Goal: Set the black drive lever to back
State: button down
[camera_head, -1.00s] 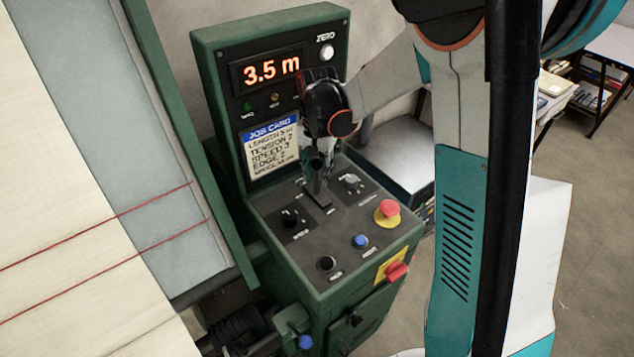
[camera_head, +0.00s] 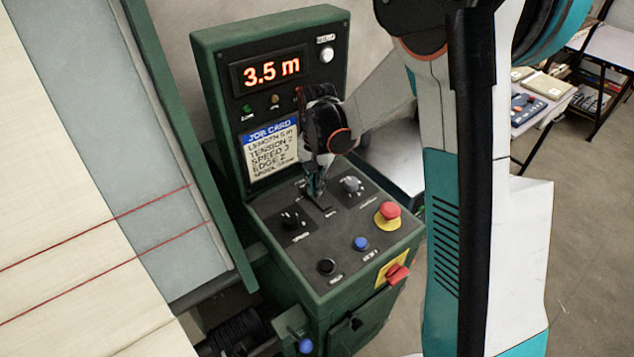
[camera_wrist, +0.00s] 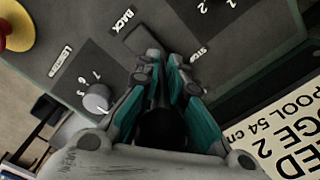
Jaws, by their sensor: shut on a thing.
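The black drive lever (camera_wrist: 160,126) shows in the wrist view as a dark round shape between my gripper's fingers. My gripper (camera_wrist: 164,58) is shut on it. In the head view my gripper (camera_head: 316,194) points down at the lever's slot plate (camera_head: 326,208) in the middle of the green console's sloping top, and its fingers hide the lever. In the wrist view the slot plate (camera_wrist: 146,38) runs up from the fingertips towards the BACK label (camera_wrist: 123,20). The STOP label (camera_wrist: 197,57) is beside the right fingertip. The lever's exact setting is hidden.
A grey knob (camera_head: 351,185) and a black knob (camera_head: 291,219) flank the slot. A red emergency button (camera_head: 389,211), a blue button (camera_head: 360,243) and a black button (camera_head: 326,266) lie nearer. The display panel (camera_head: 269,72) rises behind my gripper. Cloth (camera_head: 80,200) lies at left.

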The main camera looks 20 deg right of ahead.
aim_at(325, 207)
jog(key=shift+d, duration=0.1)
jog(key=shift+s+d+f+t+y+b, duration=0.15)
jog(key=shift+s+t+b, duration=0.2)
jog(key=shift+t, duration=0.2)
jog(key=shift+s+d+t+y+b, duration=0.15)
jog(key=shift+s+t+b, duration=0.1)
jog(key=shift+s+t, duration=0.25)
jog(key=t, duration=0.1)
jog(key=s+t+b, duration=0.1)
jog(key=t+y+b, duration=0.1)
jog(key=shift+s+d+f, duration=0.2)
jog(key=shift+s+f, duration=0.05)
jog(key=c, duration=1.7)
grip_release()
jog(key=shift+o, duration=0.2)
jog(key=shift+r, duration=0.1)
jog(key=v, duration=1.2)
